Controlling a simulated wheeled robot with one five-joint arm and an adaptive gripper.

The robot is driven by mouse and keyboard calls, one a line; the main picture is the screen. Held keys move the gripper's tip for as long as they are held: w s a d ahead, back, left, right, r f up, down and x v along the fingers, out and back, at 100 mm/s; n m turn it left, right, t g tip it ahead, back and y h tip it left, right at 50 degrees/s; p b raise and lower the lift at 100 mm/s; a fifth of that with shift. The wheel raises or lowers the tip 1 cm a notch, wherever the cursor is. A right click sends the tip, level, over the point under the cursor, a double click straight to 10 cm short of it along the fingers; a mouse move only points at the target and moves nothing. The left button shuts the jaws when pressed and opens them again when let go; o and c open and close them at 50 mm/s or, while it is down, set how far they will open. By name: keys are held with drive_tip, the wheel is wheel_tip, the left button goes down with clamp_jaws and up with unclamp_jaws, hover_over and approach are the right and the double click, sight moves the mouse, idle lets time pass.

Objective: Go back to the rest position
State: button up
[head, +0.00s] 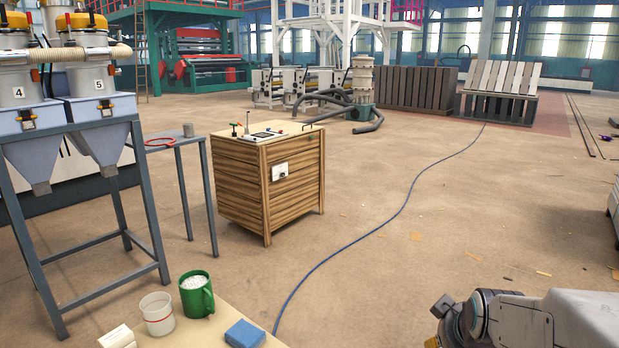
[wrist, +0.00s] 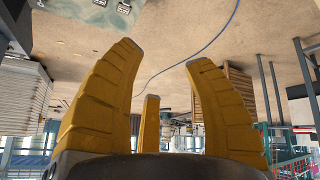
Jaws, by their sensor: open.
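My gripper (wrist: 163,62) shows in the wrist view with its yellow fingers spread apart. Nothing is between them, and they touch nothing. The wrist view is upside down, with the floor at the top and the hall below. In the head view my grey arm comes in at the lower right corner, over the floor. The gripper's end is almost wholly cut off there by the bottom edge.
A table corner (head: 205,332) at the bottom holds a green mug (head: 197,297) of white pellets, a white cup (head: 157,314) and a blue block (head: 245,334). A wooden cabinet (head: 268,182) stands beyond.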

drive_tip(key=s+a+r+g+p, duration=0.1)
drive_tip(key=s+a+r+p, duration=0.2)
drive_tip(key=s, duration=0.7)
drive_tip(key=s+a+r+m+g+y+p, duration=0.1)
drive_tip(key=s+a+r+p, duration=0.3)
drive_tip(key=s, duration=0.6)
wheel_tip(320, 180, up, 2)
drive_tip(key=shift+a+r+g+y, duration=0.1)
drive_tip(key=shift+a+g+y, duration=0.2)
drive_tip(key=shift+a+g, duration=0.5)
drive_tip(key=shift+a, duration=0.2)
